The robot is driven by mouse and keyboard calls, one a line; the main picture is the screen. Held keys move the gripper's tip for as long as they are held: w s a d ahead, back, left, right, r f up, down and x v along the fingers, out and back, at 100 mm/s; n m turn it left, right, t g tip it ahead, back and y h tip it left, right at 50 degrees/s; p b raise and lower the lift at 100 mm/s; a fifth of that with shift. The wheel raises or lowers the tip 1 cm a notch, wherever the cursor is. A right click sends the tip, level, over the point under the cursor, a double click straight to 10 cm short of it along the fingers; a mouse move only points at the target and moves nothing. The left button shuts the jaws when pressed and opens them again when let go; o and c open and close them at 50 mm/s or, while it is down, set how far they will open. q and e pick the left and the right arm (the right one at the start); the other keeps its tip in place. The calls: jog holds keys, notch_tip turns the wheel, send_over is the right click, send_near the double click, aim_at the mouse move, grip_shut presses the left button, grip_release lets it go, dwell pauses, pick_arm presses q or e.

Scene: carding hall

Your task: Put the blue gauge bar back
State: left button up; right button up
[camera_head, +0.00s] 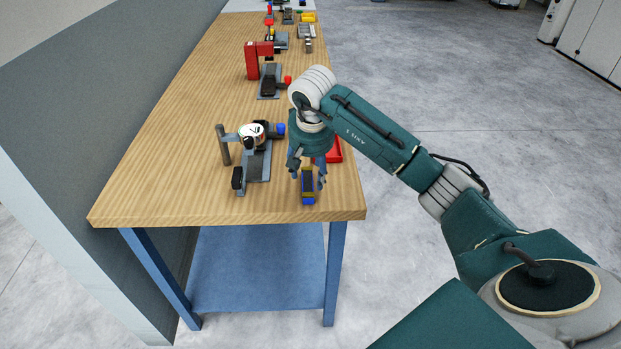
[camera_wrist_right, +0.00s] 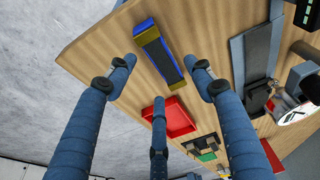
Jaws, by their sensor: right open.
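A short bar (camera_head: 308,183) with blue ends, a dark top face and yellow edges lies on the wooden bench near its front right corner. I take it for the blue gauge bar; it also shows in the right wrist view (camera_wrist_right: 160,53). My right gripper (camera_head: 307,176) is open above it, its fingers partly hiding the bar in the head view. In the right wrist view the fingers (camera_wrist_right: 160,76) are spread and empty, and the bar's far end reaches beyond them. Whether any finger touches the bar I cannot tell. My left gripper is not in view.
A red tray (camera_head: 335,156) lies just behind the gripper at the bench's right edge. A dial gauge stand (camera_head: 256,166) is to the left. A red-framed device (camera_head: 252,62) and several other items stand farther back. The bench's (camera_head: 140,195) front left is clear.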

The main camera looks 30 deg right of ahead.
jog(key=v, duration=0.8)
jog(key=shift+b, duration=0.4)
jog(key=shift+a+r, duration=0.1)
